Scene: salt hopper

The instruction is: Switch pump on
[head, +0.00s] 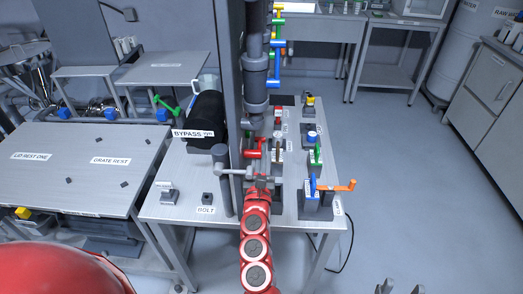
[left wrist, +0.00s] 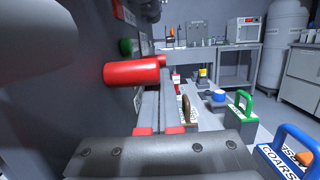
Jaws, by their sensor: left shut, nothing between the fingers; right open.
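In the left wrist view a dark upright panel (left wrist: 70,110) fills the left side. A red cylinder (left wrist: 135,71) sticks out from it, and a smaller green round part (left wrist: 126,47) sits farther along it. Which of these is the pump switch I cannot tell. My left gripper (head: 262,181) is at the end of the red arm, in front of the column; its fingers (left wrist: 166,85) are shut and empty, close by the red cylinder. Contact cannot be told. My right gripper (head: 400,286) shows only its tips at the bottom edge, apart and empty, away from the panel.
A grey column (head: 232,90) rises from the bench (head: 180,205). A black cylinder (head: 206,118) labelled bypass lies left of it. Blue, green and orange handles (head: 336,186) stand on the right. A side table (head: 70,180) is at left.

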